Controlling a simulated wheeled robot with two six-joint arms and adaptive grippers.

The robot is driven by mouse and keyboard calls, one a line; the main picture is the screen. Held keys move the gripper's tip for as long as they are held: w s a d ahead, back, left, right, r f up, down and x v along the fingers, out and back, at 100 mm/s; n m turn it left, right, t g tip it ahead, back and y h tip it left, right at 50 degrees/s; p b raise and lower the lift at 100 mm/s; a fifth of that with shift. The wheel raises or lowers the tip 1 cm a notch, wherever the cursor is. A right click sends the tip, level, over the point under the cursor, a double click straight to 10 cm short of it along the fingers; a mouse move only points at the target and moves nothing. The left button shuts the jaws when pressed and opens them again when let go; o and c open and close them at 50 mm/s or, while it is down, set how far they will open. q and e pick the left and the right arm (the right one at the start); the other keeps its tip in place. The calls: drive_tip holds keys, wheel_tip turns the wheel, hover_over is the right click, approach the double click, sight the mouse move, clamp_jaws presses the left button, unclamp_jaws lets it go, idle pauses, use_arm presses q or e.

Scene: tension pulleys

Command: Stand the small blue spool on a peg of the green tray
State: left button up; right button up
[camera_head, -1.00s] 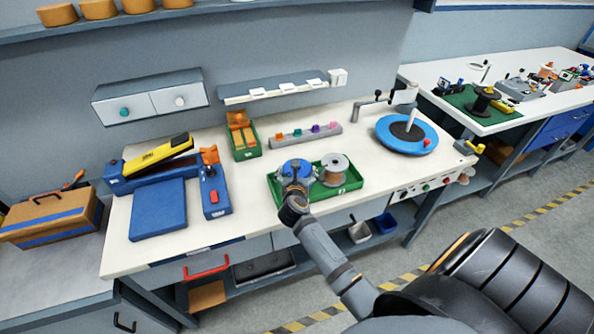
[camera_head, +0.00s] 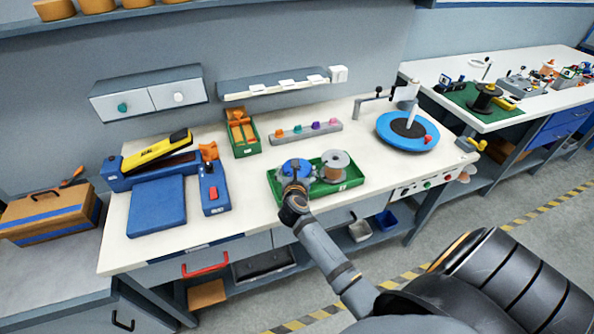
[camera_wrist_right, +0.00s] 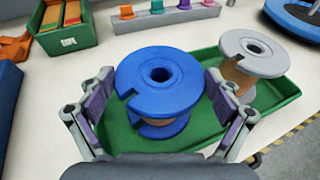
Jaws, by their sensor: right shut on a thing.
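The small blue spool (camera_wrist_right: 160,82) has blue flanges and a copper-brown winding; it also shows in the head view (camera_head: 296,167). It is upright over the left half of the green tray (camera_head: 349,184). My right gripper (camera_wrist_right: 163,96) has its fingers on either side of the spool and is shut on it. The fingers hide parts of its sides. No peg is visible under it, and I cannot tell whether it rests on one. A grey spool (camera_wrist_right: 252,53) with copper winding stands in the tray's right half. My left gripper is not in view.
Behind the tray is a grey strip with coloured pegs (camera_head: 305,131). A green box (camera_head: 243,140) is at back left, a blue turntable (camera_head: 392,138) at right. Blue equipment (camera_head: 157,205) occupies the bench's left. The bench in front of the turntable is clear.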

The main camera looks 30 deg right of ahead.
drive_tip(key=shift+s+f, duration=0.1)
drive_tip(key=shift+f, duration=0.2)
drive_tip(key=o, duration=1.5)
drive_tip(key=v, duration=0.7)
drive_tip(key=shift+s+a+r, duration=0.1)
drive_tip(key=shift+a+r, duration=0.05)
drive_tip(key=shift+a, duration=0.05)
